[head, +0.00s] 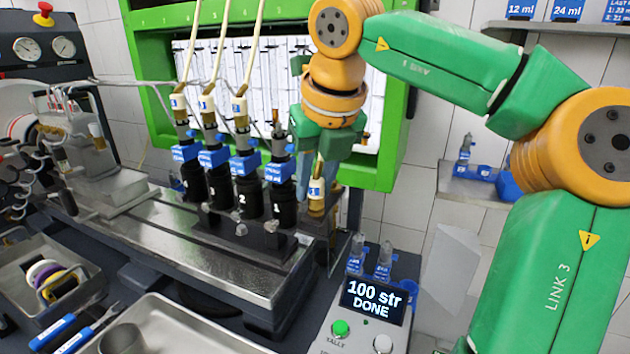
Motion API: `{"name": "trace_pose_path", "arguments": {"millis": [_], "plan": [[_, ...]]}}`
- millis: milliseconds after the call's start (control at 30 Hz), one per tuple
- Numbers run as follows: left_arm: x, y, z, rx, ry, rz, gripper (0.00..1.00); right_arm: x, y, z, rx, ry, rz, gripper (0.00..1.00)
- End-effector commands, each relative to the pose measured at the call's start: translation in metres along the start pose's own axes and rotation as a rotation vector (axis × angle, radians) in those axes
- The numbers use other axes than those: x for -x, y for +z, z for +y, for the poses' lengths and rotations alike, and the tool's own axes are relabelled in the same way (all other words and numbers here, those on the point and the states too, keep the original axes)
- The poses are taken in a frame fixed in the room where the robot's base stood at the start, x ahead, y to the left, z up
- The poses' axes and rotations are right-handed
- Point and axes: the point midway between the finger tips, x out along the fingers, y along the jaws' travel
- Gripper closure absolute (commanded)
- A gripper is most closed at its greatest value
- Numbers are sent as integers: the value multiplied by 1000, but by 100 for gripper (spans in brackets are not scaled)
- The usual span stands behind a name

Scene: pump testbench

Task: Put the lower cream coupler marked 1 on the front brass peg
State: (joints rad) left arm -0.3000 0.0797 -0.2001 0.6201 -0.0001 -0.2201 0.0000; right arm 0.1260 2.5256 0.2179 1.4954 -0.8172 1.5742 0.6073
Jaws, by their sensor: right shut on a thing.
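My right gripper (317,178) points down from its green and orange arm. It is shut on the cream coupler (316,190), which has a blue label whose mark is too small to read. The coupler hangs about upright, to the right of the black unit marked 1 (283,205). Brass (316,208) shows directly under the cream part; I cannot tell whether it is the coupler's own end or the front brass peg, or whether the two touch. My left gripper is not in view.
Black units with blue collars stand in a row on the metal bench (200,245). Cream couplers with hoses (240,107) sit on the others. A display box reading "100 str DONE" (372,302) stands front right. A steel tray (165,325) lies in front. A green frame (378,175) rises behind.

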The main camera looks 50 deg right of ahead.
Motion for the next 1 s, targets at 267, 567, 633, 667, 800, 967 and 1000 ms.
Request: {"name": "trace_pose_path", "arguments": {"millis": [267,567,633,667,800,967,1000], "plan": [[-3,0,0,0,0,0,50,-4,-1,0,0,0,0,58],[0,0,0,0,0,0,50,0,-1,0,0,0,0,58],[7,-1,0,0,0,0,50,9,0,0,0,0,0,58],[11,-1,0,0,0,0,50,13,0,0,0,0,0,58],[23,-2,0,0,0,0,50,30,1,0,0,1,-1,58],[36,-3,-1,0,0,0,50,48,0,0,0,-1,-1,58],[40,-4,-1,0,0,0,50,52,0,0,0,-1,-1,58]]}}
